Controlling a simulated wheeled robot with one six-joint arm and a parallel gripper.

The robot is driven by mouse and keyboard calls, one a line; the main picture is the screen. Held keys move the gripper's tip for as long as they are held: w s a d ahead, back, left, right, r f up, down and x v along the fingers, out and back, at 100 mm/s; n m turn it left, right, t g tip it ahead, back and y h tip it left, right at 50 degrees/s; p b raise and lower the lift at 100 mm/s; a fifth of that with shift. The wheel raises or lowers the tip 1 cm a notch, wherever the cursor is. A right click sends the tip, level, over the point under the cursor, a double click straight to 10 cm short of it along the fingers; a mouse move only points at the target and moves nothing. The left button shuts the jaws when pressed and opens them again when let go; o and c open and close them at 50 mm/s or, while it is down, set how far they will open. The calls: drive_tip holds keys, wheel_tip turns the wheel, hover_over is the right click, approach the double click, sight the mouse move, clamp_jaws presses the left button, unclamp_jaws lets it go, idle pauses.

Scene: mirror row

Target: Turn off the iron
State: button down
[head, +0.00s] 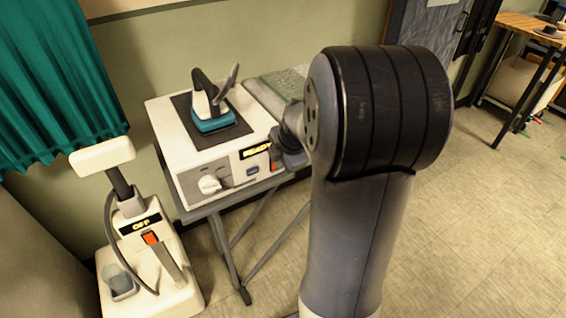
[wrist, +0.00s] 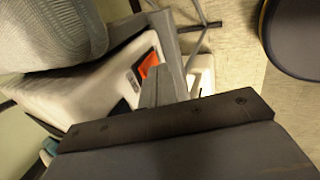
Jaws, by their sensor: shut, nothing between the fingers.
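The iron (head: 213,112), dark with a teal base, rests on a dark pad on top of a white station (head: 186,150). The station's front has a lit READY display (head: 255,151), a white knob (head: 209,184) and an orange-red switch (head: 275,166) at its right end. The switch also shows in the wrist view (wrist: 149,63), close to the tip of my gripper (wrist: 168,78). My gripper is shut and empty. In the head view my arm hides part of the station's right end, and the fingertips are hard to make out. I cannot tell whether they touch the switch.
A white steamer (head: 150,268) with an OFF display and its own orange switch (head: 151,238) stands at the left. The station sits on a thin-legged stand (head: 235,265). A grey-green folded item (head: 287,83) lies behind. A wooden table (head: 527,27) stands far right; the floor between is clear.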

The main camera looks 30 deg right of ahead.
drive_tip(key=shift+w+r, duration=0.1)
drive_tip(key=shift+w, duration=0.25)
drive_tip(key=shift+r, duration=0.1)
drive_tip(key=shift+r, duration=0.7)
